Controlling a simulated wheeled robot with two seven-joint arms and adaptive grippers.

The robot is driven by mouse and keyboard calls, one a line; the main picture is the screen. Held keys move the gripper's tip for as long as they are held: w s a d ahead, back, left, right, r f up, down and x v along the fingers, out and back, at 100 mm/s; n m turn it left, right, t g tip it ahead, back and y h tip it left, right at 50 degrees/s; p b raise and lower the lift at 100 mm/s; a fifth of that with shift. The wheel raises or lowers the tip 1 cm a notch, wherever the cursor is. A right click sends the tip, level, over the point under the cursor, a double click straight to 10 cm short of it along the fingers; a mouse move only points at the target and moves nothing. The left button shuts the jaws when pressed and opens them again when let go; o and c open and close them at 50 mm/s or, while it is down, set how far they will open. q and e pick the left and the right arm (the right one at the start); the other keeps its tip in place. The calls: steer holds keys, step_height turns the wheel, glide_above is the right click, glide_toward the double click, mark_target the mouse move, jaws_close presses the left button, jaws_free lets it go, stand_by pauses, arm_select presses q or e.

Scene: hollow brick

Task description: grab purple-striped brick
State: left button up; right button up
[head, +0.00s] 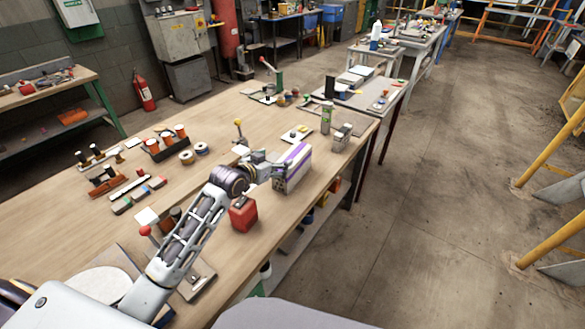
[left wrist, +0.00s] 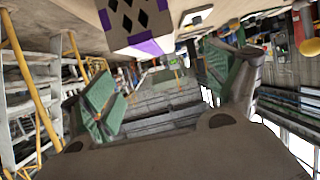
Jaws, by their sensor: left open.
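The purple-striped brick (head: 296,164) is a pale block with a purple stripe along its top. It stands on the workbench (head: 325,160) near the right-hand edge. In the left wrist view the brick (left wrist: 136,22) shows at the top, with dark diamond-shaped holes in its pale face and purple edges. My left gripper (head: 268,167) is just left of the brick in the head view. Its green-padded fingers (left wrist: 162,82) are spread wide in the wrist view, with the brick outside the gap between them. Whether a finger touches the brick is unclear. My right gripper is not seen.
A red box-like object (head: 243,214) stands close beside my left wrist. A green-capped bottle (head: 326,118) and a small grey block-like item (head: 342,137) stand beyond the brick. Orange-and-white rolls (head: 165,142) and racks lie to the left.

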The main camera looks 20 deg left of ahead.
mark_target(291, 157)
arm_select(q)
steer(key=shift+w+d+f, duration=0.1)
steer(key=shift+w+f, duration=0.1)
steer(key=shift+w, duration=0.25)
steer(key=shift+x, duration=0.75)
steer(key=shift+w+d+f, duration=0.2)
steer(key=shift+w+f, duration=0.05)
steer(key=shift+w, duration=0.4)
steer(key=shift+w+d+f, duration=0.1)
steer(key=shift+w+f, duration=0.1)
steer(key=shift+w, duration=0.3)
steer(key=shift+w+d+f, duration=0.3)
steer(key=shift+w, duration=0.1)
steer(key=shift+w+d+f, duration=0.35)
steer(key=shift+w, duration=0.2)
steer(key=shift+w+d+f, duration=0.15)
steer(key=shift+w, duration=0.15)
steer(key=shift+w+d+f, duration=0.1)
steer(key=shift+w+f, duration=0.15)
steer(key=shift+w, duration=0.25)
steer(key=shift+w+f, duration=0.1)
steer(key=shift+w, duration=0.2)
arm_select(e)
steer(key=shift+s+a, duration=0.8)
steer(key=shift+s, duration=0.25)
